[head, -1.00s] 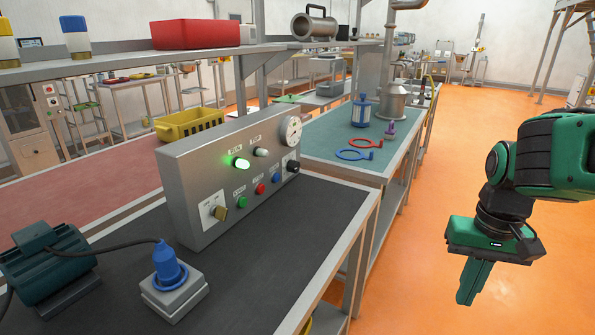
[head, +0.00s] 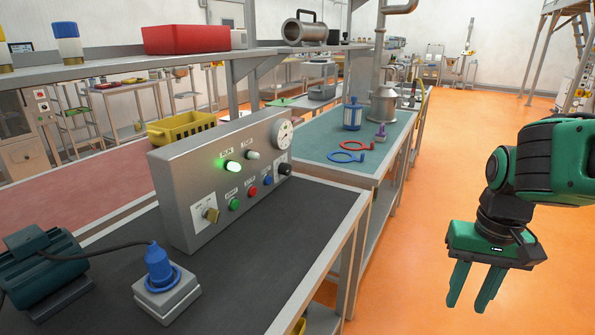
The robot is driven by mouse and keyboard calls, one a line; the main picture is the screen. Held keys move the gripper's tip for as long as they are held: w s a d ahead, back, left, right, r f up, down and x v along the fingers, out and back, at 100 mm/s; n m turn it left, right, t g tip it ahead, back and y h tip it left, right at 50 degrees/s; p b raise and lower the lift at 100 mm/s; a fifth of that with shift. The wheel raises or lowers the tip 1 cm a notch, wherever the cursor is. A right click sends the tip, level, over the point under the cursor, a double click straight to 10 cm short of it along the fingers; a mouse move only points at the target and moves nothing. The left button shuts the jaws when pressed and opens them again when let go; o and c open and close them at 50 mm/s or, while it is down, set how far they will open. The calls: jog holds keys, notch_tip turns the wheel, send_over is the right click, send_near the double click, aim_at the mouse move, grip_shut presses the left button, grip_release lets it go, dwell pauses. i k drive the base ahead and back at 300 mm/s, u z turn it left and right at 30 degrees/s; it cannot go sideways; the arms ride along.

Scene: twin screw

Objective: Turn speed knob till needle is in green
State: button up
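A grey control panel (head: 180,190) stands on the dark-topped bench. A round white gauge (head: 282,134) is at its upper right; its needle and any green zone are too small to read. A black knob (head: 285,168) sits below the gauge, near the panel's right end. A yellowish selector knob (head: 211,215) is at the lower left. My gripper (head: 466,309) is open and empty, fingers pointing down, over the orange floor right of the bench, well apart from the panel.
A green lamp (head: 232,167) glows on the panel. A blue plug on a grey box (head: 167,295) and a dark green motor (head: 45,268) are on the bench's left. Red and blue rings lie on the bench behind. A shelf (head: 110,67) runs above. The aisle is clear.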

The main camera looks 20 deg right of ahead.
aim_at(284, 169)
jog(key=k, duration=1.2)
jog(key=z, duration=0.5)
jog(key=i, duration=1.75)
jog(key=u, duration=0.6)
jog(key=i, duration=0.25)
jog(key=u, duration=0.25)
